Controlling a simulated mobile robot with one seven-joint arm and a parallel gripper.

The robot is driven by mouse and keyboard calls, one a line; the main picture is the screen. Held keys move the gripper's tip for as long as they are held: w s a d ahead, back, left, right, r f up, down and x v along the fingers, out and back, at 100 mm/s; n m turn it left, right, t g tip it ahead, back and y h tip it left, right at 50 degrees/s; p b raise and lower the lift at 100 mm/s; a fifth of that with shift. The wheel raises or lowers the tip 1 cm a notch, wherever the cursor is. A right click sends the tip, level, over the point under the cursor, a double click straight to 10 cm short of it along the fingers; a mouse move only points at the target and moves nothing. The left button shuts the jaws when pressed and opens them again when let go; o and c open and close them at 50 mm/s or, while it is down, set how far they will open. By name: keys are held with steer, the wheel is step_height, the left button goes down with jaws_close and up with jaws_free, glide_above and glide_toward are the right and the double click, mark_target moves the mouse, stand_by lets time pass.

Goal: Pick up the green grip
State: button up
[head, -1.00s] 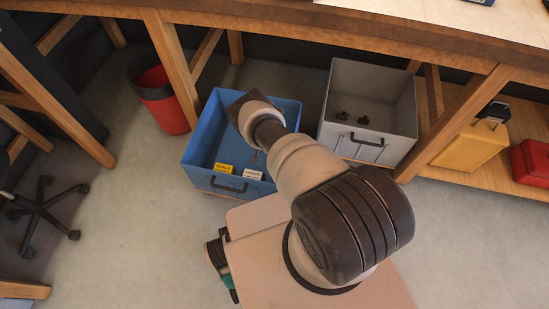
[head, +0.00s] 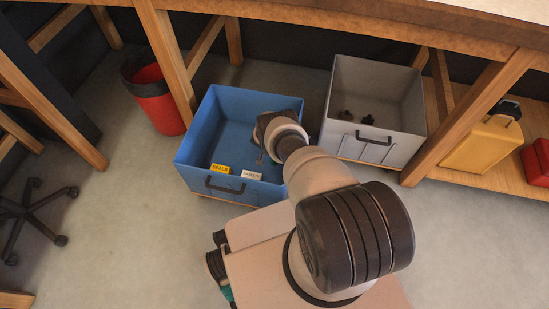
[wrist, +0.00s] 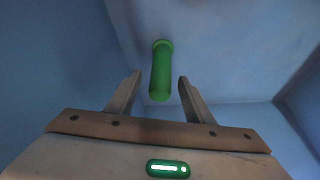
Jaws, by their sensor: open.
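The green grip (wrist: 161,72) is a green cylinder with a wider rim at its far end. In the wrist view it lies inside the blue bin, ahead of my gripper and in line with the gap between the fingers. My gripper (wrist: 158,90) is open, with one finger on each side of the grip's near end; I cannot tell how far the grip is from the fingertips. In the head view my arm reaches over the blue bin (head: 200,135), and the grip is hidden there.
The blue bin holds a yellow box (head: 220,168) and a white box (head: 251,175) near its front wall. A grey bin (head: 405,146) stands at right, with small dark parts inside. A red waste bin (head: 160,112) stands at left. Wooden bench legs flank the bins.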

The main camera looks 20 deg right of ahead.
steer(key=c, duration=1.1)
